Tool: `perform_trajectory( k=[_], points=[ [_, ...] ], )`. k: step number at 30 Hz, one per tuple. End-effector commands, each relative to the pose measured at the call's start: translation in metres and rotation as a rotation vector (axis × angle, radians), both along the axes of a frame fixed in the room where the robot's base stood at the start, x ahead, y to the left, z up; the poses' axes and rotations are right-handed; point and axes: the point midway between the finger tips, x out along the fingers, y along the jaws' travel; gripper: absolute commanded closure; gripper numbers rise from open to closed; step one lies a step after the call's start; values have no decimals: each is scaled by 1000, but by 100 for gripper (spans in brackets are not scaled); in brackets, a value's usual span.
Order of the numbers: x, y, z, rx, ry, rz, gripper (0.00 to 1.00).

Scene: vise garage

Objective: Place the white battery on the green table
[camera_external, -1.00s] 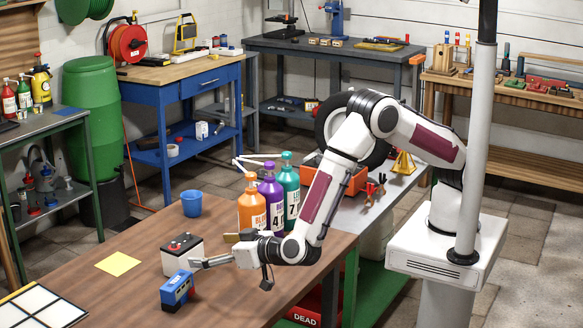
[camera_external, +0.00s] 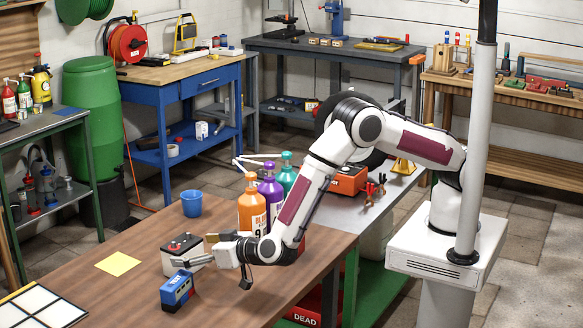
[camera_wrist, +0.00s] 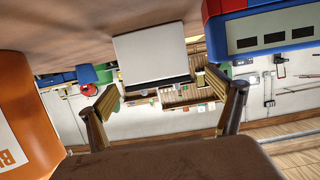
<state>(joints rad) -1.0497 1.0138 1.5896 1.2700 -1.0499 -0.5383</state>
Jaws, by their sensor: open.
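The white battery (camera_external: 171,262) with a black top and a red terminal stands upright on the brown wooden table. It also shows as a pale block in the wrist view (camera_wrist: 150,55), ahead of and between my fingers. My gripper (camera_external: 190,262) is low beside the battery, with its fingers partly overlapping the battery's right front in the external view. The wrist view shows both fingers (camera_wrist: 168,93) spread, with nothing held between them. Contact with the battery cannot be told. A green-framed table (camera_external: 45,126) with a greyish top stands at the far left.
A blue tester (camera_external: 176,292) stands just in front of the battery and gripper. Orange (camera_external: 250,211), purple (camera_external: 270,195) and teal bottles stand close behind my arm. A blue cup (camera_external: 191,203), yellow note (camera_external: 118,263) and white tile panel (camera_external: 40,308) are on the brown table.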

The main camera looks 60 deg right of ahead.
Motion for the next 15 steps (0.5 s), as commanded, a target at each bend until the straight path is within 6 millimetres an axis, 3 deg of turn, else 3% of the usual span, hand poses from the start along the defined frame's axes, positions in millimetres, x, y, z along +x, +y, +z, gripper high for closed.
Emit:
perform_trajectory(
  k=[15],
  points=[
    [39,-6,-19,1,-1,-1,8]
  ],
)
